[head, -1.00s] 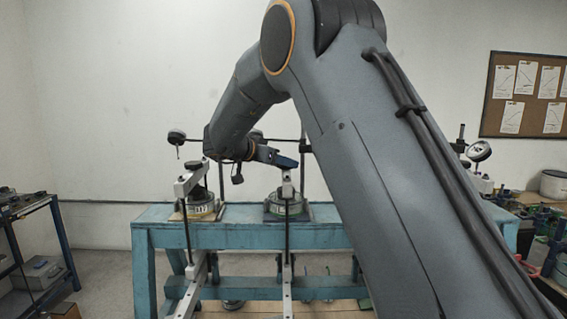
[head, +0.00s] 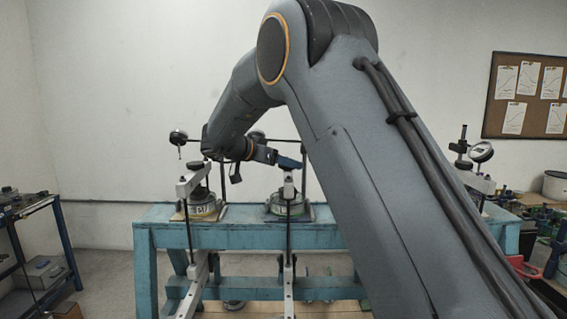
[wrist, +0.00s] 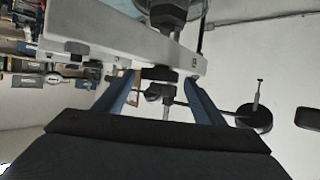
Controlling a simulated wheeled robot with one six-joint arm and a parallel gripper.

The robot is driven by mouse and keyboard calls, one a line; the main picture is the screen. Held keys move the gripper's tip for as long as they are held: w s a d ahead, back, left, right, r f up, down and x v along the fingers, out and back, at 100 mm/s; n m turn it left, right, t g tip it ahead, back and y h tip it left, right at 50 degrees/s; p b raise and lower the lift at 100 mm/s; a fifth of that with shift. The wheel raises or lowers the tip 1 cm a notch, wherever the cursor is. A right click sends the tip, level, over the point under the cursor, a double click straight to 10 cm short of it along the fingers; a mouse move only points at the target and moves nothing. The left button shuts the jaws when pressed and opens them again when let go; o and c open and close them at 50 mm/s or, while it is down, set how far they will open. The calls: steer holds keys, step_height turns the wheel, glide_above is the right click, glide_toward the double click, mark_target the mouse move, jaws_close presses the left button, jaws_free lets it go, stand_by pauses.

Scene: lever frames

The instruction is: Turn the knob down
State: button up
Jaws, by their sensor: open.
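My gripper (head: 289,162) is at the top of the middle lever frame (head: 289,190), above the blue-green bench. In the wrist view my gripper (wrist: 160,88) has its two blue fingers apart, one on each side. A dark knob-like fitting (wrist: 157,91) on a thin rod shows between them, beside a pale lever beam (wrist: 120,45). I cannot tell whether a finger touches it. A second lever frame (head: 190,185) stands to the left. The knob is too small to make out in the head view.
The blue-green bench (head: 160,238) carries the frames. Thin rods with dark round gauges (head: 178,138) stand behind them. A blue side table (head: 60,235) is at the left. Floor shows at the left.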

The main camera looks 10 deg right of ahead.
steer(key=b+v, duration=0.3)
steer(key=v, duration=0.5)
steer(key=shift+d+f, duration=0.15)
